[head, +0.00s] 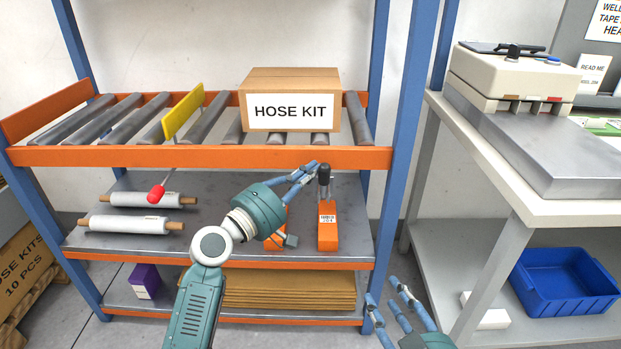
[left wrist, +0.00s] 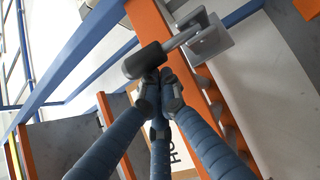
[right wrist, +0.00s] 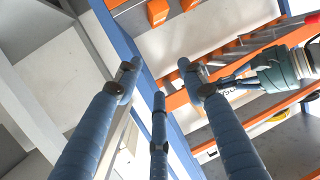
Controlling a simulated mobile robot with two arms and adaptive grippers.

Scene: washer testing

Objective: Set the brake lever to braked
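A lever with a dark cylindrical handle (head: 324,181) shows at the front of the shelf rack, just right of my left gripper; I take it as the brake lever. In the left wrist view the handle (left wrist: 146,60) joins a grey arm and bracket (left wrist: 207,42) by an orange beam. My left gripper (head: 312,166) has its fingers together, tips right beside the handle; whether they touch it I cannot tell. The fingers (left wrist: 160,92) hold nothing visible. My right gripper (head: 387,300) is open and empty, low at the right of the rack; its spread fingers (right wrist: 158,75) show in its wrist view.
A HOSE KIT box (head: 290,84) sits on the roller shelf (head: 200,157). A red-knobbed rod (head: 157,193) hangs under a yellow plate (head: 183,115). A blue rack post (head: 408,100) and a bench (head: 500,190) are on the right.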

